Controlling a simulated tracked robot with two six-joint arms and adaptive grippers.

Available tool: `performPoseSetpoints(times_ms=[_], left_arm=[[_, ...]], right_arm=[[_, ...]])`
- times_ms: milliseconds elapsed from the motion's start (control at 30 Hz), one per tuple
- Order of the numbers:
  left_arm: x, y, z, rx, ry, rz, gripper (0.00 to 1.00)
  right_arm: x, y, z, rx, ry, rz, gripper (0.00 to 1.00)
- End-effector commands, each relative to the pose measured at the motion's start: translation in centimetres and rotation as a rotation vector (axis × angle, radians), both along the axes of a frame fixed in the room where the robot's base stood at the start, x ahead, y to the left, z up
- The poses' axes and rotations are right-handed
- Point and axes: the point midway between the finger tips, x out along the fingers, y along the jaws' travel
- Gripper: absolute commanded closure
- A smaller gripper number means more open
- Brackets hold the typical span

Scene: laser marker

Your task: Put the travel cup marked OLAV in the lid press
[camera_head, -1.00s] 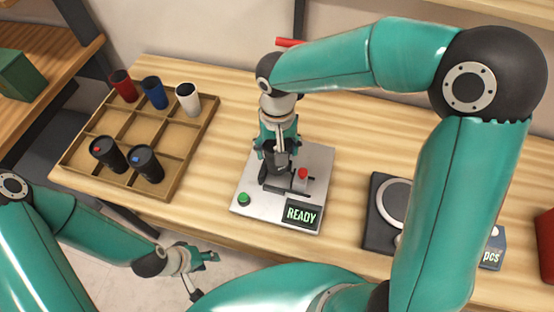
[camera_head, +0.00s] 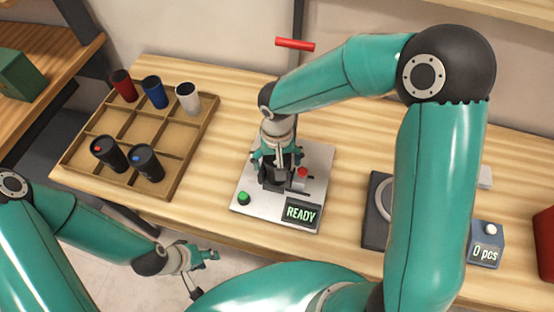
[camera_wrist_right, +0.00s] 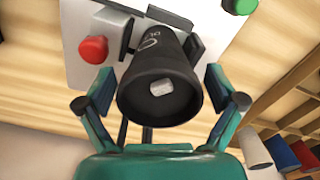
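In the head view the cup is mostly hidden by this gripper. My left gripper (camera_head: 203,268) is open and empty, off the table's front edge.
A wooden compartment tray (camera_head: 122,183) at left holds several cups. A dark device (camera_head: 376,235) and a "0 pcs" counter (camera_head: 485,254) are at right.

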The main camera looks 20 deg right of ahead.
Motion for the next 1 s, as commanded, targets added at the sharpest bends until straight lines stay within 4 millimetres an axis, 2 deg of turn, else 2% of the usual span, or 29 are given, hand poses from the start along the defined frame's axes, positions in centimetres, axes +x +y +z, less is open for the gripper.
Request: performPoseSetpoints(times_ms=[267, 433, 567, 833, 1000], left_arm=[[0.0, 0.0, 0.0, 0.000, 0.000, 0.000, 0.60], [0.0, 0.0, -0.1, 0.000, 0.000, 0.000, 0.60], [0.0, 0.0, -0.2, 0.000, 0.000, 0.000, 0.60], [0.0, 0.0, -0.6, 0.000, 0.000, 0.000, 0.60], [0.0, 0.0, -0.6, 0.000, 0.000, 0.000, 0.60]], right_arm=[[0.0, 0.0, 0.1, 0.000, 0.000, 0.000, 0.05], [0.1, 0.0, 1.1, 0.000, -0.004, -0.001, 0.05], [0.1, 0.0, 3.1, 0.001, -0.005, -0.001, 0.05], [0.1, 0.0, 8.5, 0.002, -0.006, -0.001, 0.05], [0.0, 0.0, 11.0, 0.001, -0.002, -0.001, 0.05]])
